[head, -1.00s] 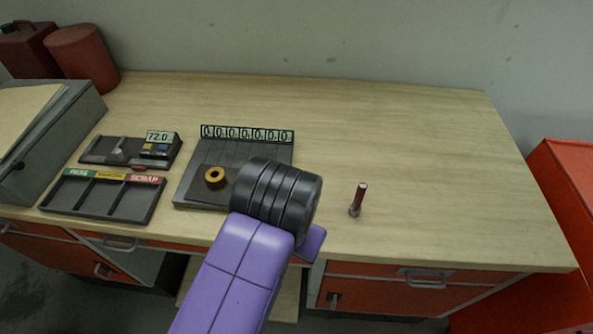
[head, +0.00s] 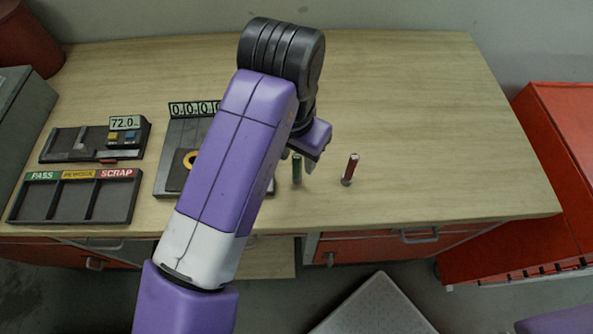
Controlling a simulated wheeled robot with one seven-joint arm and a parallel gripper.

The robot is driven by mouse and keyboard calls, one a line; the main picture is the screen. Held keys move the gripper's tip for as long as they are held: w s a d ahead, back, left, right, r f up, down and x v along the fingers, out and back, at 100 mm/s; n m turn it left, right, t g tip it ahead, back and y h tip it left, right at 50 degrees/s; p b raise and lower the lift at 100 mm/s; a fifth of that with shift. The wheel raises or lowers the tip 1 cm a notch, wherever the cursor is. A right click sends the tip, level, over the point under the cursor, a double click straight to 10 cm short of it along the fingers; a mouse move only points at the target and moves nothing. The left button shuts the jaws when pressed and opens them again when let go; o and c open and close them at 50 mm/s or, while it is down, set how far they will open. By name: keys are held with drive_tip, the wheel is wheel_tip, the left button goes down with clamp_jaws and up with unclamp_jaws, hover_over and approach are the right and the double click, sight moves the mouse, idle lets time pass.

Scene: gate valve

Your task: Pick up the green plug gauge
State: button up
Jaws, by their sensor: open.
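The green plug gauge (head: 297,172) stands upright on the bench, right of the grey slotted plate. My gripper (head: 298,160) is open at the end of my purple arm. Its fingers are partly visible just above and around the gauge's top, one on each side in the picture. I cannot tell how far apart in depth they are, or whether they touch the gauge.
The slotted plate (head: 171,180) with a brass ring (head: 190,159) is partly hidden by my arm. A sorting tray (head: 75,216) and a gauge device (head: 112,133) sit left. The bench's right side is clear.

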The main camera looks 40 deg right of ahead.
drive_tip(key=shift+d+f, duration=0.15)
drive_tip(key=shift+f, duration=1.3)
drive_tip(key=shift+c, duration=0.4)
clamp_jaws()
drive_tip(key=shift+r, duration=0.1)
